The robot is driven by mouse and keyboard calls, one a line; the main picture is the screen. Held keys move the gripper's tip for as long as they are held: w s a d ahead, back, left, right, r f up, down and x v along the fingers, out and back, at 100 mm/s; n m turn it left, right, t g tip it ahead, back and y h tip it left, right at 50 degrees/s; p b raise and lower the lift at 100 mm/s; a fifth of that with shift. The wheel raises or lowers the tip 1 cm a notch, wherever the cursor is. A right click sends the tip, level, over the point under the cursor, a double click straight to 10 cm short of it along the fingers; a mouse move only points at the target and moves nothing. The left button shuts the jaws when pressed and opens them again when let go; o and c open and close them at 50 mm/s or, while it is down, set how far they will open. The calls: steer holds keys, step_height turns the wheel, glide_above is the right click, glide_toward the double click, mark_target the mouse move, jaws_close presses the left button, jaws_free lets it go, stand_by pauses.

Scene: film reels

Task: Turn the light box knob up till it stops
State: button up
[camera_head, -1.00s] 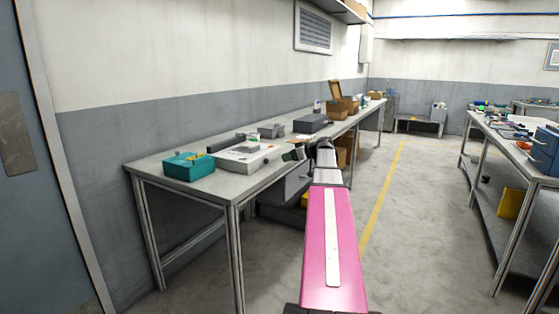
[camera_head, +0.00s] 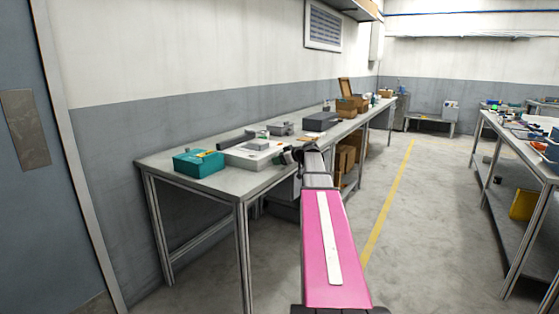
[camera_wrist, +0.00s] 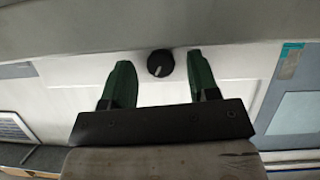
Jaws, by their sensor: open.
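The light box (camera_head: 243,158) is a low white box on the left bench, and its pale front fills the middle of the wrist view (camera_wrist: 75,85). Its knob (camera_wrist: 160,63) is a round black dial with a light pointer mark, seen in the wrist view. My gripper (camera_wrist: 158,72) is open, with one green finger on each side of the knob and a gap on both sides. I cannot tell how near the fingertips are in depth. In the head view my gripper (camera_head: 287,157) is small and dark beside the light box, and the knob cannot be made out there.
A teal box (camera_head: 198,163) stands left of the light box on the bench (camera_head: 160,160). Grey boxes (camera_head: 321,121) and an open wooden box (camera_head: 347,104) stand farther along. A second bench (camera_head: 487,123) is at right. The floor between (camera_head: 420,210) is clear.

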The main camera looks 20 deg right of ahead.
steer(key=shift+w+a, duration=0.1)
steer(key=shift+c, duration=0.4)
steer(key=c, duration=0.9)
steer(key=shift+o, duration=0.2)
steer(key=shift+w+m+g+y, duration=0.15)
steer(key=shift+m+g+y, duration=0.3)
steer(key=shift+m, duration=0.35)
steer(key=shift+m+g+y, duration=0.25)
steer(key=shift+m+y, duration=0.3)
steer(key=shift+m, duration=0.15)
steer(key=o, duration=0.9)
steer(key=shift+o, duration=0.2)
